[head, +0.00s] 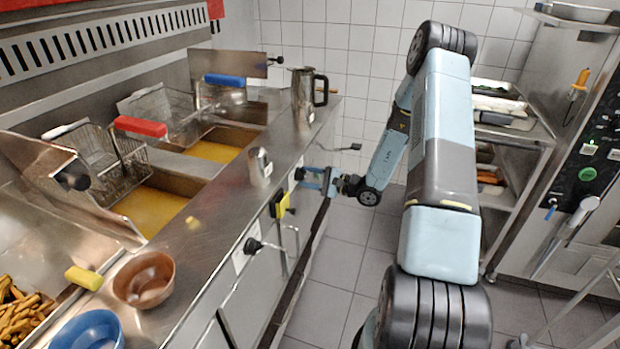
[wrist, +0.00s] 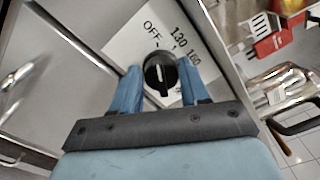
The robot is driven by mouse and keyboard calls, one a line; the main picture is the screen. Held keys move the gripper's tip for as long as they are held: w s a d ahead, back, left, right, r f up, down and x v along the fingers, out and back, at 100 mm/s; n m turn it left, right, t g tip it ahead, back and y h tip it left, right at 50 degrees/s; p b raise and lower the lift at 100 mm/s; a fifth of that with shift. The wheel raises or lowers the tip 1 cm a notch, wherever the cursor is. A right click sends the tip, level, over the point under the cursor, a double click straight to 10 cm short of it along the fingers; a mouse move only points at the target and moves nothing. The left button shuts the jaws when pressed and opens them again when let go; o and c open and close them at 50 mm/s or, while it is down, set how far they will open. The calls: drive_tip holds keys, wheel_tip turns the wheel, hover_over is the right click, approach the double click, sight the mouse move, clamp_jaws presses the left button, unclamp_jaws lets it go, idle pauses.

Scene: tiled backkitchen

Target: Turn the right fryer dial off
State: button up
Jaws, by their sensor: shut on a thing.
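The right fryer dial (wrist: 160,73) is a round black knob with a white pointer line, on a white label plate (wrist: 124,42) printed OFF, 130 and 160. In the wrist view the line stands nearly upright in the picture; I cannot tell exactly which mark it meets. My gripper (wrist: 157,90) has its two blue fingers on either side of the knob, shut on it. In the head view my gripper (head: 318,178) reaches the front panel at the far dial, which is mostly hidden by the fingers. The other dial (head: 252,246) is nearer, on its own white plate.
A steel jug (head: 305,97), a small steel shaker (head: 260,166), a brown bowl (head: 144,280) and a blue bowl (head: 88,332) stand along the counter edge. Fryer baskets hang over the oil. A tray rack (head: 510,165) stands right of my arm. The floor between is clear.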

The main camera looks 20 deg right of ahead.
drive_tip(key=shift+s+a+f, duration=0.25)
drive_tip(key=o, duration=0.8)
drive_tip(key=shift+c, duration=0.2)
drive_tip(key=shift+o, duration=1.4)
drive_tip(key=shift+w+d+r, duration=0.1)
drive_tip(key=shift+w+r, duration=0.05)
drive_tip(key=shift+d, duration=0.1)
drive_tip(key=v, duration=1.3)
drive_tip(key=shift+d, duration=0.25)
